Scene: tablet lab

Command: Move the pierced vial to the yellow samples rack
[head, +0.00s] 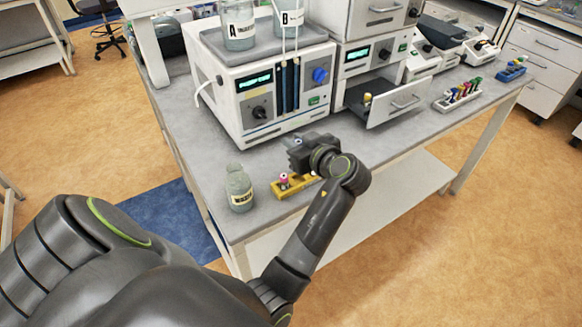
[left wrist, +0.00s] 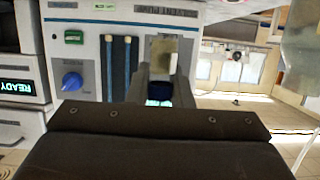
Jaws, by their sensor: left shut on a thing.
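The yellow samples rack (head: 297,185) lies near the front edge of the bench, partly hidden by my left wrist. A pink-capped vial (head: 284,180) stands in its left part. My left gripper (head: 296,143) is just above and behind the rack, in front of the white machine. In the left wrist view the gripper (left wrist: 160,88) is shut on a small dark blue thing (left wrist: 159,91), apparently a vial cap. The rest of it is hidden, and I cannot tell whether it is pierced. My right gripper is not in view.
A labelled bottle (head: 239,190) stands left of the rack. The white machine (head: 262,95) stands behind it. An open drawer (head: 390,103) juts out at the right, with a yellow-topped item inside. A vial rack (head: 458,97) and a blue rack (head: 511,72) stand farther right.

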